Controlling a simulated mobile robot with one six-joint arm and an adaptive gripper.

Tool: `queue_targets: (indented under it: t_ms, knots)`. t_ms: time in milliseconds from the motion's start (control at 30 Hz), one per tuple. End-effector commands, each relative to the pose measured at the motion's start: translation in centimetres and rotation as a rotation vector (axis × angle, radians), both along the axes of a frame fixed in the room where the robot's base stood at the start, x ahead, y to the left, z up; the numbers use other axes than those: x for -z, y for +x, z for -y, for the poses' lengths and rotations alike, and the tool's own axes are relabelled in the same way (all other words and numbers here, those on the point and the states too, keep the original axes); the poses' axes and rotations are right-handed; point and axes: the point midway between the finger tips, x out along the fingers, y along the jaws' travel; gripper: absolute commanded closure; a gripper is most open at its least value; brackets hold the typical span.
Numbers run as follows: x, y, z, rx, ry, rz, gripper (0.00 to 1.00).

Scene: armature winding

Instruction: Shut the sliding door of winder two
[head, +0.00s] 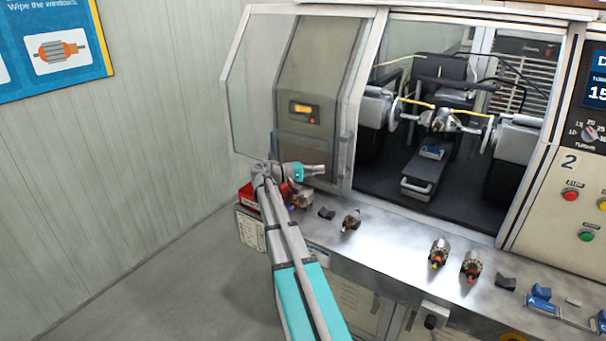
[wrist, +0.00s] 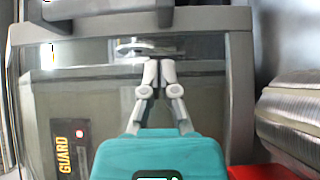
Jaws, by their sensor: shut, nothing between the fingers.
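The sliding door (head: 251,90) of winder two is a clear panel in a pale grey frame. It stands slid to the left in the head view, with its right-hand upright (head: 357,90) left of the open work space. My gripper (head: 322,169) is shut and empty, low in front of the door and left of that upright. In the wrist view my gripper (wrist: 157,66) has its fingertips together before the clear panel, close to the grey frame (wrist: 240,90). I cannot tell whether they touch it. The winder opening (head: 430,190) is uncovered, with an armature (head: 440,119) between its two heads.
The steel ledge (head: 385,240) below the opening holds several loose armatures (head: 439,253), dark blocks (head: 505,283) and blue holders (head: 541,300). A red bin (head: 249,197) sits at its left end. The control panel marked 2 (head: 569,162) is at right. Floor at left is clear.

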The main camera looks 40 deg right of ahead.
Motion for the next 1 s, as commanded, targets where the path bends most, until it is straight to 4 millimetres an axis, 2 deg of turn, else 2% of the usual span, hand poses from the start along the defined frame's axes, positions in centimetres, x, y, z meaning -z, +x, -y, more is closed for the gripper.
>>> queue_targets:
  t_ms: [33,200,400,767,800,867,1000]
  knots:
    - [0.0,-0.4,0.7,0.002,0.000,0.000,1.00]
    - [0.0,-2.6,1.3,0.001,0.000,0.001,1.00]
    - [0.0,-3.8,1.8,0.000,0.000,0.001,1.00]
    - [0.0,-4.0,1.9,0.000,0.000,0.001,1.00]
    - [0.0,-4.4,-0.6,-0.006,0.000,0.001,1.00]
    - [0.0,-4.1,0.9,-0.001,0.000,0.001,1.00]
    - [0.0,-4.1,1.6,-0.003,0.000,0.001,1.00]
